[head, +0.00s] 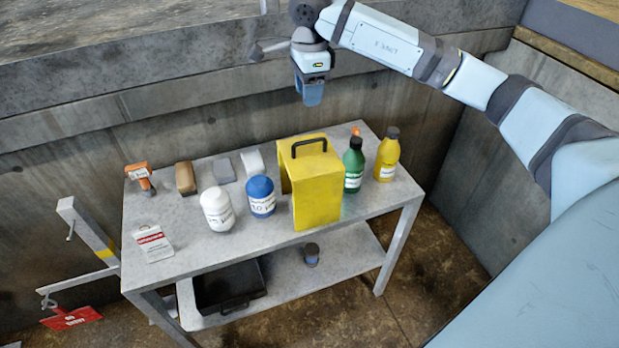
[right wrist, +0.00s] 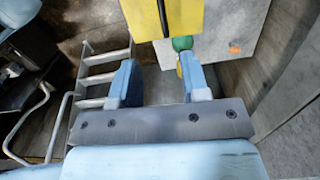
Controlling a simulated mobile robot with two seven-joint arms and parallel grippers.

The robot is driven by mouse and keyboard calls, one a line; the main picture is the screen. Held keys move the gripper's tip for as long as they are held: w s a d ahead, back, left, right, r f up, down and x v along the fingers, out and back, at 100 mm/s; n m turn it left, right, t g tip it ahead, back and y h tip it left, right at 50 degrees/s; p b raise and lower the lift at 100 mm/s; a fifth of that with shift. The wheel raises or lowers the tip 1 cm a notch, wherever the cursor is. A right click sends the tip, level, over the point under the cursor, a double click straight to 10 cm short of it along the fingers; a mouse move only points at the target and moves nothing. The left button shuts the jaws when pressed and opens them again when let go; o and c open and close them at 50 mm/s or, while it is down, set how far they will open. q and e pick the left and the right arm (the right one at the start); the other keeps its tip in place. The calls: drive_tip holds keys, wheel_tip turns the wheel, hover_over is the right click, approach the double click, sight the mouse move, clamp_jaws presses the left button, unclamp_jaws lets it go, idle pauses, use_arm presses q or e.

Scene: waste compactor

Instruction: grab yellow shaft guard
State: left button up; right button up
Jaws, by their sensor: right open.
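The yellow shaft guard (head: 318,190) stands upright on the grey table, with a black handle (head: 308,146) on its top. My right gripper (head: 311,98) hangs above and behind the table, higher than the guard and apart from it. In the right wrist view the right gripper (right wrist: 157,88) is open, with nothing between its fingers. The guard also shows there at the top edge (right wrist: 185,18), beyond the fingertips, with part of it cut off. My left gripper is not in view.
The table (head: 190,255) also holds a green bottle (head: 353,168), a yellow bottle (head: 387,158), a blue tub (head: 261,197) and a white tub (head: 217,209), close around the guard. An orange tool (head: 140,176) lies at the left. A concrete wall (head: 140,125) stands behind.

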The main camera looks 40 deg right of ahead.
drive_tip(key=f, duration=0.5)
drive_tip(key=f+p, duration=0.1)
drive_tip(key=f, duration=0.2)
drive_tip(key=shift+d, duration=0.25)
drive_tip(key=shift+w+a+f+p, duration=0.1)
drive_tip(key=shift+f+p, duration=0.5)
drive_tip(key=shift+f, duration=2.15)
clamp_jaws()
drive_tip(key=shift+r, duration=0.15)
